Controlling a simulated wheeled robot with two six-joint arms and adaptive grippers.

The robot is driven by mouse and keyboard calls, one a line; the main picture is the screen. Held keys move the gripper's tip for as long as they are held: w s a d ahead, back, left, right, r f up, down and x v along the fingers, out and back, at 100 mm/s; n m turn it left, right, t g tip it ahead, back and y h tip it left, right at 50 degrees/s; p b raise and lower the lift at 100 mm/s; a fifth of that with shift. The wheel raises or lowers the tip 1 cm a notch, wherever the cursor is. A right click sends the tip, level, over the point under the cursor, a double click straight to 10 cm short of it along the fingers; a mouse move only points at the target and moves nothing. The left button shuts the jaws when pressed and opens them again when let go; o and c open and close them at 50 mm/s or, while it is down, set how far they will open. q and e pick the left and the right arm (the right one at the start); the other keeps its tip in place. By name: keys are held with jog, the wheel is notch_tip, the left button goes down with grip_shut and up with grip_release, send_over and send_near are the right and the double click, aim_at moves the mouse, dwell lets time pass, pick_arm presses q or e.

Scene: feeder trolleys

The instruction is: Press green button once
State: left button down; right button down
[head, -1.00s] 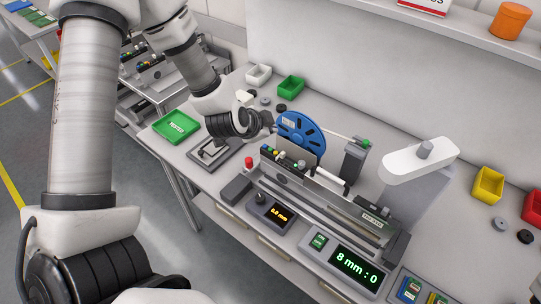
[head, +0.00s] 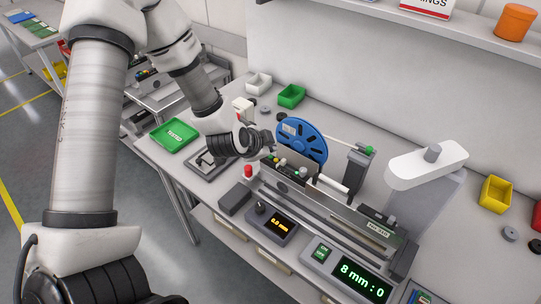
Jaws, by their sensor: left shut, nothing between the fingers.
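The row's left end is close to my gripper, and I cannot clearly pick out a green one there. A small green labelled panel (head: 321,252) sits beside the green-lit "8 mm : 0" display (head: 362,282). My left gripper (head: 268,143) is shut and empty, just left of the reel and above the left end of the button row. I cannot tell whether it touches anything. My right gripper is not in view.
A green tray (head: 175,136) lies at the left. Small green (head: 291,96) and yellow (head: 495,194) bins stand at the back. A white-topped arm (head: 427,162) rises at right.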

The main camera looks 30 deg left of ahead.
aim_at(269, 159)
pick_arm(q)
jog(key=shift+s, duration=0.1)
dwell(0.7)
jog(key=shift+f, duration=0.4)
jog(key=shift+f, duration=0.3)
dwell(0.4)
jog(key=shift+r+p, duration=0.6)
jog(key=shift+r, duration=0.15)
notch_tip(269, 159, up, 5)
jog(key=p, duration=0.5)
jog(key=shift+r, duration=0.1)
